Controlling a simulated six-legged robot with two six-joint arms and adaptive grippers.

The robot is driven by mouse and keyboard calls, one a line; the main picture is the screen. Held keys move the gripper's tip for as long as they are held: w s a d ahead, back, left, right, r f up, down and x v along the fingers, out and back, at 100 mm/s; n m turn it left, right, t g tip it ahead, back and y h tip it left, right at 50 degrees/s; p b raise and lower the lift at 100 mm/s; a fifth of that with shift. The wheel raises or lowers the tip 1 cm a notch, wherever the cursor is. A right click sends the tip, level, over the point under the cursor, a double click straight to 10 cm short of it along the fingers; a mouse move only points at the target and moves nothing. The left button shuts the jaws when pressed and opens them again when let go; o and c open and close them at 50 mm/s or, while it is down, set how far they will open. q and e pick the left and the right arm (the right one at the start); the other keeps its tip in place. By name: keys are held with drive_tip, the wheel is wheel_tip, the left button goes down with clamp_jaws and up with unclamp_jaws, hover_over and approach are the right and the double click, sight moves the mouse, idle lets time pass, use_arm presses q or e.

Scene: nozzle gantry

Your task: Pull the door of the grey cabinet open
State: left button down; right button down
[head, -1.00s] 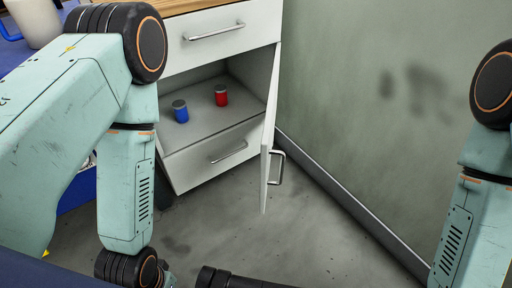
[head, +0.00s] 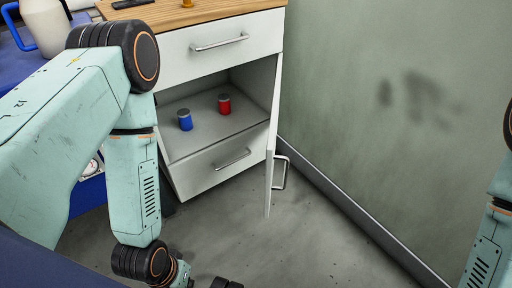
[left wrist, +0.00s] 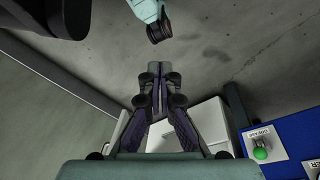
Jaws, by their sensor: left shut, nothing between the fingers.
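The light grey cabinet (head: 178,58) stands in the middle of the head view. Its door (head: 274,150) stands open at the right side of the compartment and shows almost edge-on. The door's bar handle (head: 281,172) faces the wall on the right. My left arm comes in from the left; its gripper's fingers do not show clearly in the head view. In the left wrist view my left gripper (left wrist: 160,68) is shut and empty, above the floor, apart from the pale cabinet-like surfaces (left wrist: 205,122) behind it. My right gripper is not in view.
A blue can (head: 185,120) and a red can (head: 224,104) stand inside the open compartment. Drawers (head: 220,42) lie above and below it. The wall (head: 390,130) bounds the right side. The floor (head: 290,245) before the cabinet is clear. A green knob (left wrist: 260,153) sits on a blue unit.

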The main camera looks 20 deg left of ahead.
use_arm(q)
drive_tip(key=w+a+r+n+t+h, duration=0.2)
drive_tip(key=w+r+t, duration=0.2)
drive_tip(key=w, duration=0.4)
drive_tip(key=w+a+r+n+t+h+p, duration=0.1)
drive_tip(key=w+r+n+t+h, duration=0.1)
drive_tip(key=w+r+t, duration=0.35)
drive_tip(key=w+a+r+n+t+h, duration=0.2)
drive_tip(key=w+n, duration=0.1)
drive_tip(key=w, duration=0.7)
wheel_tip(320, 180, up, 5)
drive_tip(key=d+n+t+h, duration=0.2)
drive_tip(key=h, duration=0.1)
drive_tip(key=w+d+b, duration=0.4)
drive_tip(key=w+d, duration=0.4)
drive_tip(key=d, duration=0.2)
drive_tip(key=shift+w+b, duration=0.35)
